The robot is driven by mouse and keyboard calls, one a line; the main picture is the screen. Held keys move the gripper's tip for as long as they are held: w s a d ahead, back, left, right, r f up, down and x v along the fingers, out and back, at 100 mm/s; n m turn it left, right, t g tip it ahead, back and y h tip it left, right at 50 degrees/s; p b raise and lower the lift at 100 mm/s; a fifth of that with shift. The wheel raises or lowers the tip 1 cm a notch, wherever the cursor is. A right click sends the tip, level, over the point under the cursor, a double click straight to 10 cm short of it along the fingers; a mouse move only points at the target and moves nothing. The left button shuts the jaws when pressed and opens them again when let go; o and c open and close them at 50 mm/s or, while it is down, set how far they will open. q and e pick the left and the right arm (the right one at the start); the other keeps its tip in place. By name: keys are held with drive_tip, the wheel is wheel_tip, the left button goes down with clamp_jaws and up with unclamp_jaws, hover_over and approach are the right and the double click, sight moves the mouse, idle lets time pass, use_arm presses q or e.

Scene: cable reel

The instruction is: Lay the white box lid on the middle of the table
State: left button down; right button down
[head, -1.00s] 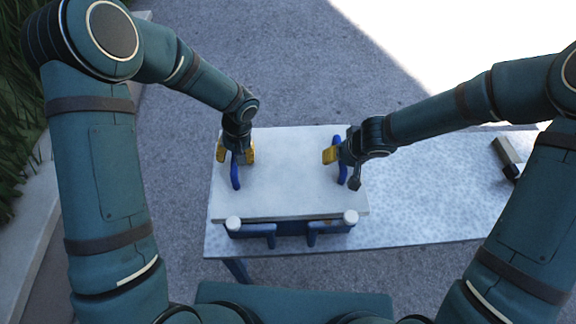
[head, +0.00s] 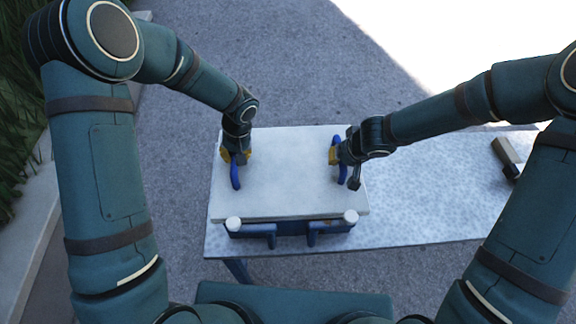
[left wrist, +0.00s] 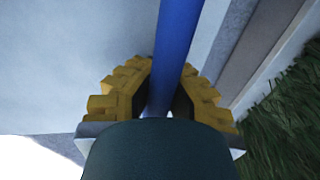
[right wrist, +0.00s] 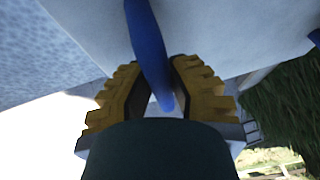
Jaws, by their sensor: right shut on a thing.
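The white box lid (head: 285,185) lies flat on a blue box (head: 272,238) on the table. A blue handle stands at each end of the lid, a left handle (head: 236,177) and a right handle (head: 343,175). My left gripper (head: 236,158) has its yellow fingers close on either side of the left handle (left wrist: 176,45); I cannot tell whether they clamp it. My right gripper (head: 335,156) is shut on the right handle (right wrist: 147,40). The lid hides the inside of the box.
A dark and tan object (head: 506,158) lies near the table's far right. Two white round knobs stand at the box's near side. Grass and a pale kerb lie at left.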

use_arm(q)
drive_tip(key=shift+r, duration=0.2)
use_arm(e)
drive_tip(key=shift+r, duration=0.15)
